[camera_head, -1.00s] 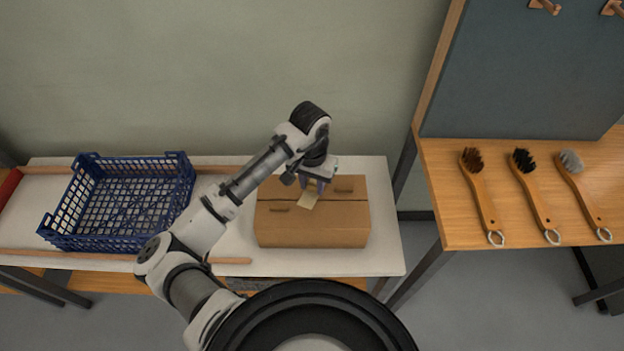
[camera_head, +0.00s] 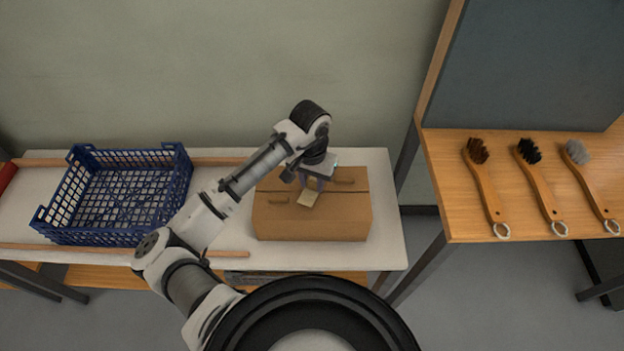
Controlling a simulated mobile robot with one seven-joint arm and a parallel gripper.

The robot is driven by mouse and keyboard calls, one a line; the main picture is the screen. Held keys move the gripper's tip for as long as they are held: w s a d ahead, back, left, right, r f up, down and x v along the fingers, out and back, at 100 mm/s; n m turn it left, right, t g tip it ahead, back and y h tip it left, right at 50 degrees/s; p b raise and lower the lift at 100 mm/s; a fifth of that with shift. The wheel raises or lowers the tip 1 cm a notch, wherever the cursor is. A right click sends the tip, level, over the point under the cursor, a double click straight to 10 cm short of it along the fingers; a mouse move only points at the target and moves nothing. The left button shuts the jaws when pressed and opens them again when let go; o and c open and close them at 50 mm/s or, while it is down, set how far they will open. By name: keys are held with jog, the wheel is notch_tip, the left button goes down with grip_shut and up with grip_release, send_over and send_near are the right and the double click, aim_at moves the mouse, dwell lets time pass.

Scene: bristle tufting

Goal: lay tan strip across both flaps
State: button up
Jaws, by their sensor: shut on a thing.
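A brown cardboard box (camera_head: 312,222) stands on the white bench top. Its two top flaps are closed and meet at a dark seam (camera_head: 350,192) running left to right. My gripper (camera_head: 311,190) is over the middle of the box top, shut on a small tan strip (camera_head: 307,199). The strip hangs below the fingers at the seam, with its near end over the front flap. I cannot tell whether it touches the cardboard. My wrist hides part of the rear flap.
A blue plastic crate (camera_head: 119,237) stands at the left of the white bench (camera_head: 386,225), between wooden rails. At the right, a brown-bristled brush (camera_head: 487,192), a black-bristled brush (camera_head: 542,190) and a grey-bristled brush (camera_head: 592,189) lie on a wooden table (camera_head: 447,200).

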aim_at(311, 182)
jog(key=shift+f, duration=0.4)
jog(key=o, duration=1.1)
notch_tip(311, 182, up, 14)
jog(key=shift+a+f+b, duration=0.1)
jog(key=shift+a+b, duration=0.05)
jog(key=shift+b, duration=0.55)
